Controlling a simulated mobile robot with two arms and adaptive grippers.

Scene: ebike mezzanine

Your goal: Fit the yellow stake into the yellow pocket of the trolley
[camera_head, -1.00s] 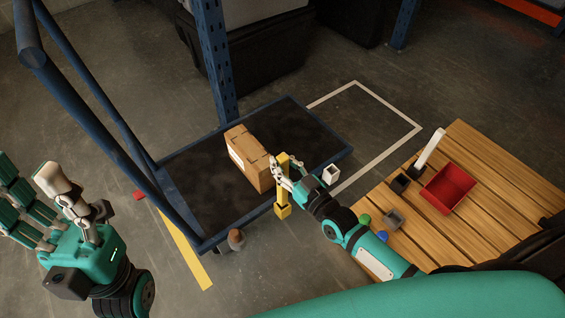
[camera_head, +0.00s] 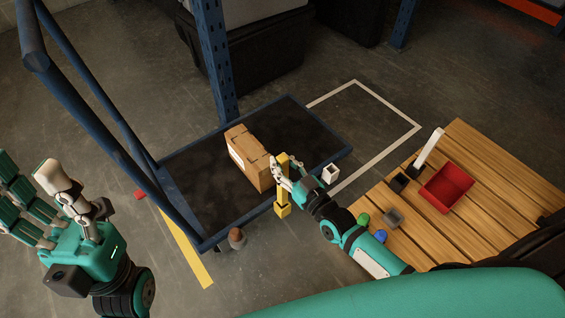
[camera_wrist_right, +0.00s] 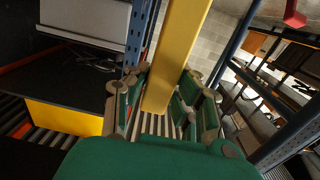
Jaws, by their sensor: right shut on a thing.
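The yellow stake (camera_head: 282,164) stands roughly upright at the front edge of the trolley (camera_head: 197,197). My right gripper (camera_head: 281,174) is shut on it, with the fingers around its upper part. The stake also shows in the right wrist view (camera_wrist_right: 180,50), passing between the fingers. The yellow pocket (camera_head: 283,211) is on the trolley's near edge, directly under the stake. The stake's lower end lines up with the pocket; I cannot tell how deep it sits. My left gripper (camera_head: 68,205) is open and empty at the left, away from the trolley.
A cardboard box (camera_head: 247,157) lies on the trolley deck close to my right fingers. A white pocket (camera_head: 330,174) is on the trolley's edge. The wooden bench (camera_head: 480,225) holds a red bin (camera_head: 436,202), a white stake (camera_head: 430,149) and small blocks. Blue handle bars (camera_head: 95,105) rise at left.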

